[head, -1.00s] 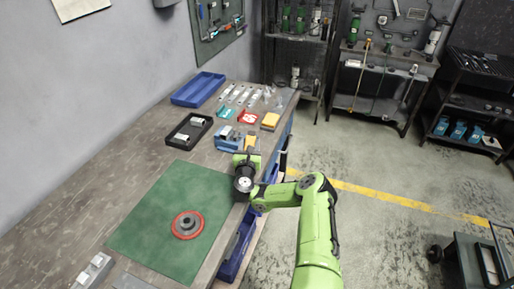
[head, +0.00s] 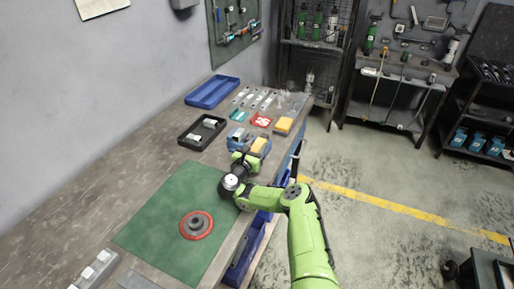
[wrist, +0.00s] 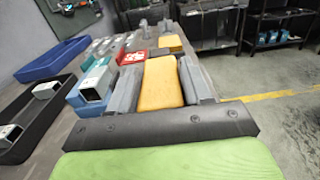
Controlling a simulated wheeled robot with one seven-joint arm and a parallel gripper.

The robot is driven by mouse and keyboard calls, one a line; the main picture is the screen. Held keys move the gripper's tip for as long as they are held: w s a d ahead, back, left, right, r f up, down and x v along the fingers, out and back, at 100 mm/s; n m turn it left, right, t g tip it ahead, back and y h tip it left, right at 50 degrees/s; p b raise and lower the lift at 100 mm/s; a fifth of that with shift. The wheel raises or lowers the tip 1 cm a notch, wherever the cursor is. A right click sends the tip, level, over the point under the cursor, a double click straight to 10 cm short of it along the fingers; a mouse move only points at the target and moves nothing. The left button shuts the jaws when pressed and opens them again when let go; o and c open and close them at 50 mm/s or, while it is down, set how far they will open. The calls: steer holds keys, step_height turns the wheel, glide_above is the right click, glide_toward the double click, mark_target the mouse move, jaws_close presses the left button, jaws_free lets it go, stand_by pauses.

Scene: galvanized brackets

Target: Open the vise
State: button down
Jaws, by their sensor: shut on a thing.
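A blue object that looks like the vise (head: 237,134) stands on the bench. In the wrist view it shows at the left (wrist: 74,96), with an open-ended square metal tube (wrist: 97,84) at it. How far apart its jaws are I cannot tell. My gripper (head: 255,150) reaches over the bench beside it. In the wrist view its two grey fingers (wrist: 158,85) are shut on a flat yellow block (wrist: 162,80), which also shows in the head view (head: 259,144). Whether the block touches the vise is hidden.
A second yellow block (head: 284,126), a red tray (head: 261,120) and small metal parts lie beyond. A black tray (head: 185,141) and a blue tray (head: 212,92) are to the left. A green mat (head: 160,220) bears a red round part (head: 196,225).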

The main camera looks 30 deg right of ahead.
steer(key=c, duration=0.6)
jaws_free()
steer(key=shift+o, duration=0.2)
steer(key=shift+s+a+r, duration=0.1)
steer(key=shift+a+r, duration=0.05)
steer(key=shift+a, duration=0.2)
steer(key=p+v, duration=0.2)
steer(key=v, duration=0.5)
steer(key=shift+s+a+r+p, duration=0.2)
steer(key=shift+a+p, duration=0.05)
steer(key=shift+p, duration=0.15)
steer(key=p, duration=0.5)
steer(key=shift+s+a+r, duration=0.15)
steer(key=shift+s+a, duration=0.2)
steer(key=shift+a, duration=0.05)
steer(key=p+v, duration=0.4)
steer(key=p, duration=0.5)
steer(key=p+v, duration=0.2)
steer(key=p, duration=0.1)
steer(key=shift+a+f, duration=0.15)
steer(key=shift+f, duration=0.25)
